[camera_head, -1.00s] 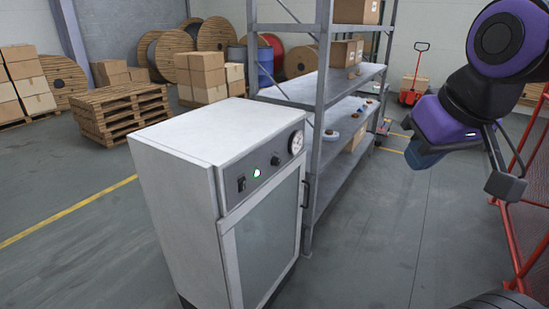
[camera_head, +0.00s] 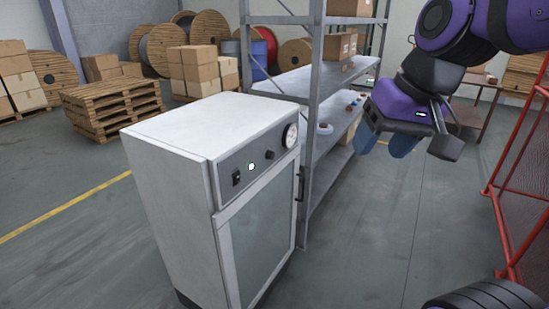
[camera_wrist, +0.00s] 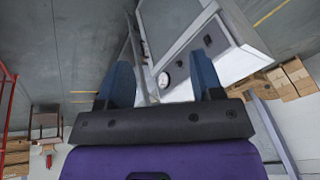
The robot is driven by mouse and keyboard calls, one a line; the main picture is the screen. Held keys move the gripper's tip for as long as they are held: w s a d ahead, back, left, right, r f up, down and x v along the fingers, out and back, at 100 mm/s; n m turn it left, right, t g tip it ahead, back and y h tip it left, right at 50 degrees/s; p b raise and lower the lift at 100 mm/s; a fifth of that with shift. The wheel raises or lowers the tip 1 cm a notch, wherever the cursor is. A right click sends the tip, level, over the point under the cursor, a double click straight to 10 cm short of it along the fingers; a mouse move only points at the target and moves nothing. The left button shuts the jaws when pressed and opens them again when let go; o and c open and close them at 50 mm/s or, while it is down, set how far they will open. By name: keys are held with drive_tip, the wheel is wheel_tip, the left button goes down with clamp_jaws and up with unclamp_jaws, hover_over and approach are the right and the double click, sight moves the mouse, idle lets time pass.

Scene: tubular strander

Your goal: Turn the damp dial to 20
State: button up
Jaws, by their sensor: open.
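The white cabinet (camera_head: 170,185) has a grey panel on the top of its front. The panel carries a dark switch (camera_head: 237,178), a small whitish light (camera_head: 251,167), a small black knob (camera_head: 269,154) and a round white gauge (camera_head: 290,135). The knob looks like the damp dial; its markings are too small to read. My gripper (camera_head: 384,143) is open and empty, right of the cabinet and apart from it, its blue fingers pointing down. In the wrist view, the gauge (camera_wrist: 166,80) and the knob (camera_wrist: 179,63) show between my fingers, beyond the tips.
A grey metal shelf rack (camera_head: 314,110) with boxes and small parts stands just behind the cabinet. A red mesh fence (camera_head: 525,190) is at the right. Pallets (camera_head: 112,107) and cable reels are at the back left. The floor in front of the rack is clear.

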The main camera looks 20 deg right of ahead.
drive_tip(key=w+a+f+m+y, duration=0.2)
drive_tip(key=w+f+m+y, duration=0.1)
drive_tip(key=w, duration=0.5)
drive_tip(key=w+a+f+m+g+y, duration=0.1)
drive_tip(key=w+a+f+m+y, duration=0.2)
drive_tip(key=w, duration=0.6)
drive_tip(key=w+a+f+m+y, duration=0.1)
drive_tip(key=w+f+m+y, duration=0.3)
drive_tip(key=w, duration=0.4)
drive_tip(key=m+t, duration=1.1)
drive_tip(key=m, duration=0.3)
approach(273, 156)
drive_tip(key=x, duration=0.9)
drive_tip(key=shift+w+a, duration=0.1)
drive_tip(key=shift+w, duration=0.05)
drive_tip(key=c, duration=0.9)
